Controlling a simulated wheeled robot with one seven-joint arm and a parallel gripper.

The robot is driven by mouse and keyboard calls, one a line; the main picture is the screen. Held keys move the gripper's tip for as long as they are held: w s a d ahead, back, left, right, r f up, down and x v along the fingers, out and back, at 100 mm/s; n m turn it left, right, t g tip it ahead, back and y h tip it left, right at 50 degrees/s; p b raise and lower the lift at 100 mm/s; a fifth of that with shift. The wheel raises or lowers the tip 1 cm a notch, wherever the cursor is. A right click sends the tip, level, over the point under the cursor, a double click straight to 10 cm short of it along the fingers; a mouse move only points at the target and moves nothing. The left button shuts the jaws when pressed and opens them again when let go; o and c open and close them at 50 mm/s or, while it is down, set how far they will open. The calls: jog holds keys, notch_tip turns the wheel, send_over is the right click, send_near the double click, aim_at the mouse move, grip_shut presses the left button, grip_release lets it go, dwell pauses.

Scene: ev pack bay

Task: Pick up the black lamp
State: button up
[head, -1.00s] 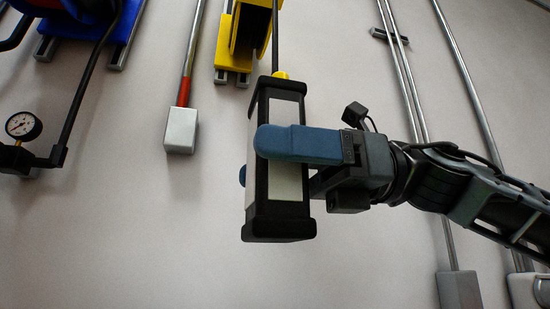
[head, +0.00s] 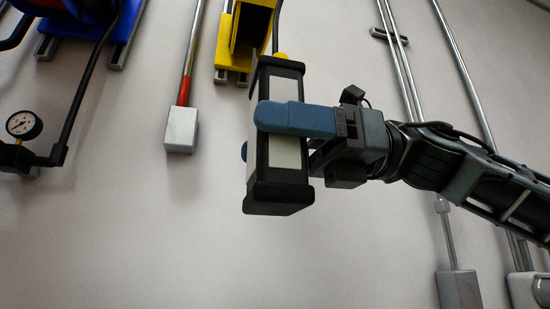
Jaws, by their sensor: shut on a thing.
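The black lamp (head: 279,188) has black end caps and pale panels and stands nearly upright in front of the wall. A small yellow piece and a dark cord are at its top. My gripper (head: 290,120) is shut on the lamp around its middle. One blue finger lies across the near face. Only the tip of the other finger shows at the lamp's left edge; the rest is hidden behind it.
A yellow bracket (head: 233,52) is on the wall just above the lamp. A conduit with a grey box (head: 181,130) hangs to the left. A pressure gauge (head: 24,125) and hose are at far left. Metal pipes and grey boxes (head: 459,289) are at right. The wall below the lamp is bare.

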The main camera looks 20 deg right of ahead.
jog(key=shift+w+d+r, duration=0.1)
jog(key=shift+d+r, duration=0.1)
jog(key=shift+r, duration=0.9)
jog(key=w+d+r, duration=0.3)
jog(key=d+r, duration=0.3)
jog(key=d, duration=0.4)
jog(key=shift+w+d+r, duration=0.2)
jog(key=shift+d+r, duration=0.05)
jog(key=shift+d, duration=0.1)
jog(key=o, duration=0.6)
jog(key=shift+c, duration=0.2)
jog(key=c, duration=0.5)
